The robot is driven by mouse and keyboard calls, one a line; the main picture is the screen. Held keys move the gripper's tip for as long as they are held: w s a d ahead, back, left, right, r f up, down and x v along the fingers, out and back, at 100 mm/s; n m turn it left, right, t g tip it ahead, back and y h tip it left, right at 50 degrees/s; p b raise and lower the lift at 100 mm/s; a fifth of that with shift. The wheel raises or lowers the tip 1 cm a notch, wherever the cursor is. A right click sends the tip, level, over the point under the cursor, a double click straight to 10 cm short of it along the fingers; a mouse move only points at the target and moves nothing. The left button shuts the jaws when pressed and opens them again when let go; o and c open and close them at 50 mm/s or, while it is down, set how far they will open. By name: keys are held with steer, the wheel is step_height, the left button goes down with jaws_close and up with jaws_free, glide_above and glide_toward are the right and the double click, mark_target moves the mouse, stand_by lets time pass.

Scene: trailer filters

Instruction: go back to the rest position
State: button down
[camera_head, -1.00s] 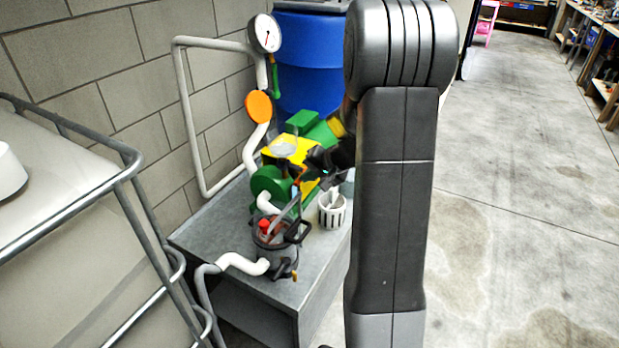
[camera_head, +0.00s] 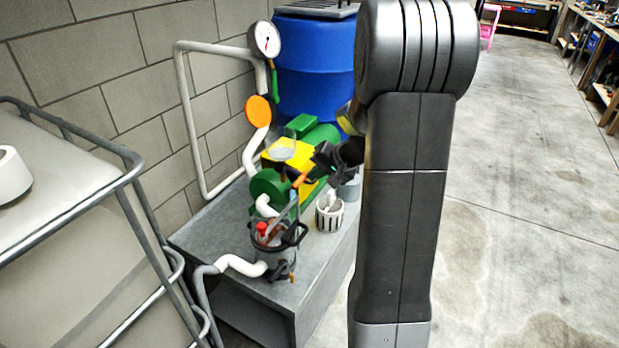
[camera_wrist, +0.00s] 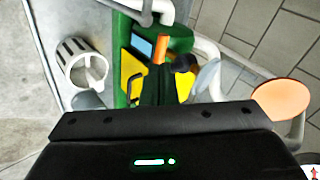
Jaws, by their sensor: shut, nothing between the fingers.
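My gripper (camera_head: 308,170) shows in the head view in front of the green and yellow pump (camera_head: 268,186), partly hidden by dark parts of my wrist. In the wrist view its dark fingers (camera_wrist: 158,85) are together with nothing held, in front of the pump's yellow and green body (camera_wrist: 125,62). I cannot tell how far they are from the pump. My large grey arm link stands upright across the middle of the head view and hides what lies behind it.
A grey bench (camera_head: 315,285) carries the pump, a filter housing (camera_head: 277,255) and a white slotted cup (camera_head: 329,214). A blue barrel (camera_head: 315,65) stands behind. A caged tank (camera_head: 70,230) is at left. Pipes with a gauge (camera_head: 264,40) and orange disc (camera_head: 258,111) rise nearby. Floor (camera_head: 520,210) at right is clear.

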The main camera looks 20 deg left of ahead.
mark_target(299, 182)
steer(key=w+v, duration=0.1)
steer(key=v, duration=0.8)
steer(key=shift+s, duration=0.4)
steer(key=shift+d+r, duration=0.1)
steer(key=x, duration=1.4)
steer(key=shift+a+r+b, duration=0.25)
steer(key=shift+r+b, duration=0.05)
steer(key=shift+b, duration=0.05)
steer(key=shift+f, duration=0.25)
steer(key=shift+d, duration=0.15)
